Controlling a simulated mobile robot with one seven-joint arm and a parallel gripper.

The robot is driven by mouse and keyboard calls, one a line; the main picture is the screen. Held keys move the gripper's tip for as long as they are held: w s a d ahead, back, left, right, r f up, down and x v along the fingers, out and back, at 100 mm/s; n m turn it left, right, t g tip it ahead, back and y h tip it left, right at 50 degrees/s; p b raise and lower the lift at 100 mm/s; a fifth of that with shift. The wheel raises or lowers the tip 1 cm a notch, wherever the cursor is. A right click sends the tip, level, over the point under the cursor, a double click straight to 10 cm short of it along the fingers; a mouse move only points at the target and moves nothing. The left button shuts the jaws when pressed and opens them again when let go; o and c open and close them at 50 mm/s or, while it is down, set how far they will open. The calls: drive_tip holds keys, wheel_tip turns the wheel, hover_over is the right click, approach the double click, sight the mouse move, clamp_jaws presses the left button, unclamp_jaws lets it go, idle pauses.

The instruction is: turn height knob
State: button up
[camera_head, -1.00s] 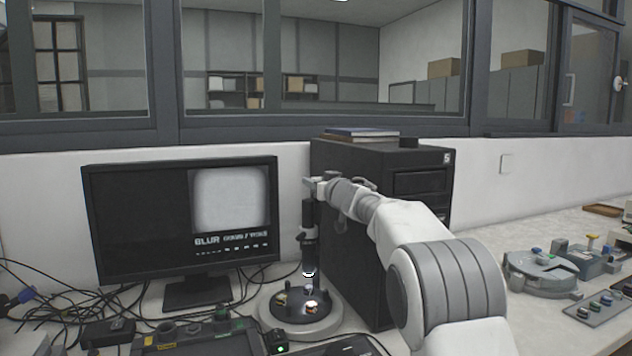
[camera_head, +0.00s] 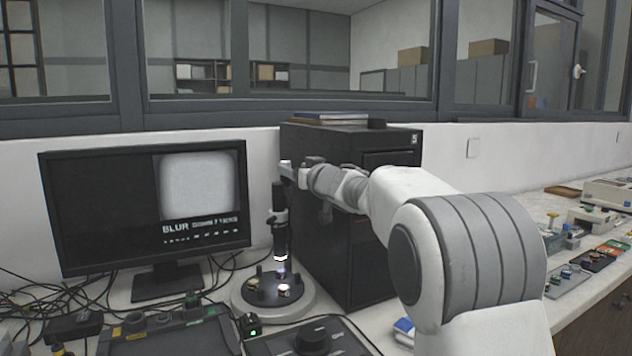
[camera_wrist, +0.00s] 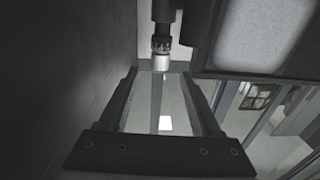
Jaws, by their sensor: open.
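A dark upright microscope tube (camera_head: 280,220) stands over a round pale base (camera_head: 305,306) with small samples on it. My gripper (camera_head: 288,172) is by the top of this tube in the head view, its fingers hard to make out there. In the wrist view, my gripper (camera_wrist: 158,74) is open, with nothing between its fingers. No height knob is clearly readable.
A monitor (camera_head: 145,210) reading "BLUR" stands left of the microscope. A tall black cabinet (camera_head: 345,240) stands close behind and right of the tube. Cables lie at the left. Trays (camera_head: 580,280) of parts lie at the far right.

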drive_tip(key=v, duration=1)
drive_tip(key=shift+s, duration=0.4)
drive_tip(key=shift+s+d, duration=0.1)
drive_tip(key=shift+d, duration=0.15)
